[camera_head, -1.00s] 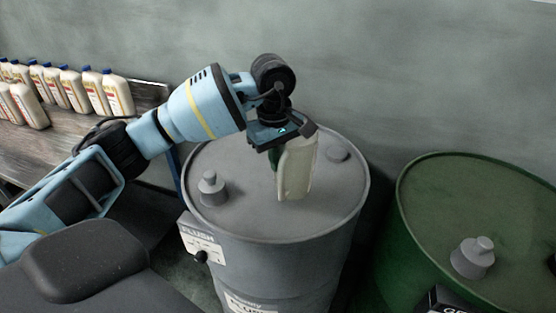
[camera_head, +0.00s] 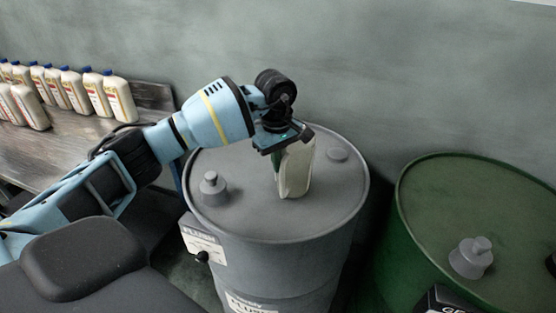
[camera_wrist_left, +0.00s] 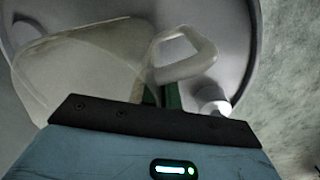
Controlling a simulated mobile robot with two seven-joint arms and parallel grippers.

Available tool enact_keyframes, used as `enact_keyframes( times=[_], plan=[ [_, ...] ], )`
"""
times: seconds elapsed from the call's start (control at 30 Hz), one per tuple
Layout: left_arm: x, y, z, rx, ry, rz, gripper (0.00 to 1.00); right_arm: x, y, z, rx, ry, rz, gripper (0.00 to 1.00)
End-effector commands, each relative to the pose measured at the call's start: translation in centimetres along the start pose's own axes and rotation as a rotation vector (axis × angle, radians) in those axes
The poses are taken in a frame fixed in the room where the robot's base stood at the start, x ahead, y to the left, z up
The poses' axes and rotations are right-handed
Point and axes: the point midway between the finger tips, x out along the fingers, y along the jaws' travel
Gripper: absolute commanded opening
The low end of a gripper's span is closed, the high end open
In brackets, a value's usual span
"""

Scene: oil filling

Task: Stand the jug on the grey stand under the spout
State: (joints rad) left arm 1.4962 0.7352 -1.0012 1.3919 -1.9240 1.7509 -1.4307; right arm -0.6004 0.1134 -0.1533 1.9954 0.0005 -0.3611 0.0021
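The jug (camera_head: 297,170) is cream and translucent, in front of the grey drum's top in the head view. My left gripper (camera_head: 283,140) is above it, shut on it. In the left wrist view the jug's body (camera_wrist_left: 85,65) and its looped handle (camera_wrist_left: 188,52) show just beyond the gripper (camera_wrist_left: 165,97). Green finger parts show beside the handle; the exact grip is partly hidden. I cannot tell the gap between jug and drum top. A black knob (camera_head: 202,256) sits at the grey drum's front, beside its label. The grey stand is not visible. My right gripper is not in view.
The grey drum (camera_head: 240,225) has a grey cap (camera_head: 213,188) on top. A green drum (camera_head: 420,195) with a cap (camera_head: 471,257) stands to its right. Several filled bottles (camera_head: 118,97) line a wooden bench (camera_head: 75,145) at left. A wall rises behind.

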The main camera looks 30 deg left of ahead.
Motion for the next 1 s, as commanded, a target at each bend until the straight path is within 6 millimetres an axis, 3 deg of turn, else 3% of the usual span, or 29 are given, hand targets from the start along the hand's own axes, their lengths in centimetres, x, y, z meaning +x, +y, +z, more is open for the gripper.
enact_keyframes(
  times=[0.33, 0.5, 0.8, 1.0],
  plan=[
    [0.4, 0.0, 0.0, 0.001, 0.0, 0.0, 0.0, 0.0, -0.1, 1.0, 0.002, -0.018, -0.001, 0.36],
    [0.3, 0.0, 0.0, 0.001, 0.0, 0.0, 0.24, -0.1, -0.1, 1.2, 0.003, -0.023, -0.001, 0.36],
    [0.2, 0.0, 0.0, 0.001, 0.001, 0.001, 0.24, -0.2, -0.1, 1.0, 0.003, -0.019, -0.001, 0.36],
    [-1.8, 0.1, 0.0, 0.001, 0.002, 0.003, 0.24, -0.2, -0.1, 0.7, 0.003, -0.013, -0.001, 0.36]
  ],
)
